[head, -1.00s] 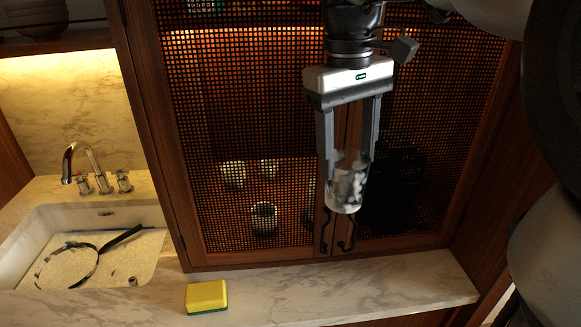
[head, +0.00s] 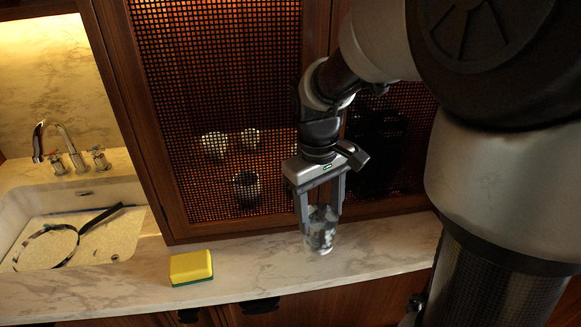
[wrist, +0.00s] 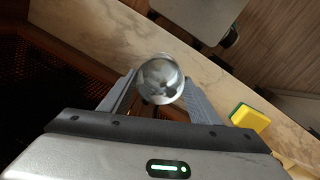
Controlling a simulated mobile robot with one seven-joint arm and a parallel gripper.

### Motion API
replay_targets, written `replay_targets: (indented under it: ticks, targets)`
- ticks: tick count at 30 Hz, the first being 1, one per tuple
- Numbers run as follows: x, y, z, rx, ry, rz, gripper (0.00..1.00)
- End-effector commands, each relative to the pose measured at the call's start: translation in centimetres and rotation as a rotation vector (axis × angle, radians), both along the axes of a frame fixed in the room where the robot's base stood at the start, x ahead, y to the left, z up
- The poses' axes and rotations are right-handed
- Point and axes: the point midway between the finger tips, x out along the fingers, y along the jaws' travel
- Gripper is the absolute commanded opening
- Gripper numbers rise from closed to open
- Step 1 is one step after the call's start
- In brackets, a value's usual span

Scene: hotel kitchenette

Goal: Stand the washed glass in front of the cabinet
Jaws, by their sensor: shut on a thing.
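The glass (head: 320,232) is clear and roughly upright. My gripper (head: 321,212) is shut on it, with one finger on each side. The glass is over the marble counter (head: 225,243), in front of the mesh-door cabinet (head: 190,120). Its base looks close to the counter top; I cannot tell whether it touches. In the wrist view the glass (wrist: 160,80) shows end-on between the fingers, with the counter (wrist: 195,68) beyond it.
A yellow and green sponge (head: 191,267) lies on the counter to the left of the glass. The sink (head: 75,225), with a ring-shaped item in it, and the faucet (head: 55,148) are further left. The counter between sponge and glass is clear.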

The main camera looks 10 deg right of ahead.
Motion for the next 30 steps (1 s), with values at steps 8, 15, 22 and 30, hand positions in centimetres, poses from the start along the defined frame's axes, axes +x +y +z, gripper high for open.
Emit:
replay_targets:
  ticks: [8, 15, 22, 30]
  targets:
    - [-0.1, 0.0, -3.8, 0.000, 0.003, 0.001, 0.09]
    - [0.0, 0.0, -4.2, 0.000, 0.000, 0.001, 0.09]
    - [0.0, 0.0, -4.5, 0.000, 0.001, 0.000, 0.61]
    - [0.0, 0.0, -4.5, 0.000, 0.001, 0.000, 0.75]
